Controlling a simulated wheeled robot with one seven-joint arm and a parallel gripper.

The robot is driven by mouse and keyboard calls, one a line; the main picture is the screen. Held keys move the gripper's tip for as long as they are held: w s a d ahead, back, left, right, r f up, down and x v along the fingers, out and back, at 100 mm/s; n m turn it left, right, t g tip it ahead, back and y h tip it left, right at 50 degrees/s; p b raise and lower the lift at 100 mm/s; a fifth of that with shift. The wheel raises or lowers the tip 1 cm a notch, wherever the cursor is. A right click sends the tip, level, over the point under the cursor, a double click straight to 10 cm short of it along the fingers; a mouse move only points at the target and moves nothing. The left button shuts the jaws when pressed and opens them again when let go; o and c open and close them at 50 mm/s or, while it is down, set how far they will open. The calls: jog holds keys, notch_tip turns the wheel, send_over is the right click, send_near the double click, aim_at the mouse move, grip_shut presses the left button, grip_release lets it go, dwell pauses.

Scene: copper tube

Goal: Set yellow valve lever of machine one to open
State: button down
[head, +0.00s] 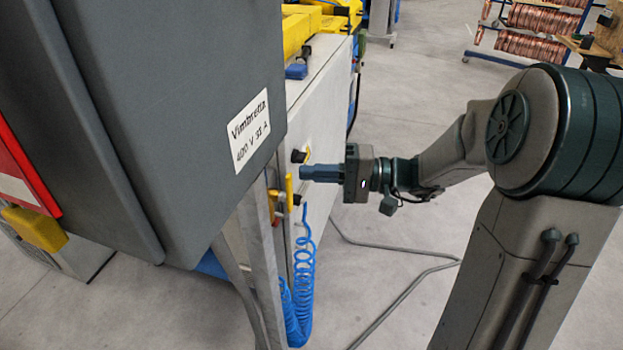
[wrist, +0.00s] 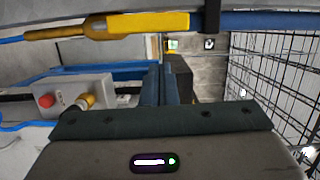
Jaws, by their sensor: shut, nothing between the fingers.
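A yellow lever (head: 289,192) stands roughly upright at the side of the grey machine, above the coiled blue hose. My gripper (head: 303,173) is shut and empty, with its blue-grey fingertips just right of the lever's upper end. I cannot tell whether they touch. In the wrist view a long yellow part (wrist: 140,24), which looks like the lever or a fitting beside it, runs across the top. My shut fingers (wrist: 160,72) point forward below it, apart from it in the picture. The lever's pivot is not clear.
A grey cabinet (head: 190,130) labelled "Vimbretta 400 V 32 A" fills the left. A coiled blue hose (head: 300,290) hangs under the lever. The wrist view shows a button box (wrist: 75,95) at left and wire mesh (wrist: 280,80) at right. Open floor (head: 400,285) lies below my arm.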

jog(key=d+b, duration=0.1)
jog(key=d, duration=0.9)
jog(key=s+a+f+g+h+p, duration=0.1)
jog(key=s+a+f+g+h, duration=0.1)
jog(key=s+h, duration=0.3)
jog(key=s+a+f+g+h+p, duration=0.1)
jog(key=s+a+f+h, duration=0.25)
jog(key=s, duration=0.25)
jog(key=s+d+r+t+h+p, duration=0.1)
jog(key=s+d+t+h+p, duration=0.1)
jog(key=s+d+t+h, duration=0.2)
jog(key=shift+d+n+h, duration=0.3)
jog(key=shift+d+h, duration=1.6)
jog(key=shift+h, duration=0.85)
jog(key=shift+s, duration=0.1)
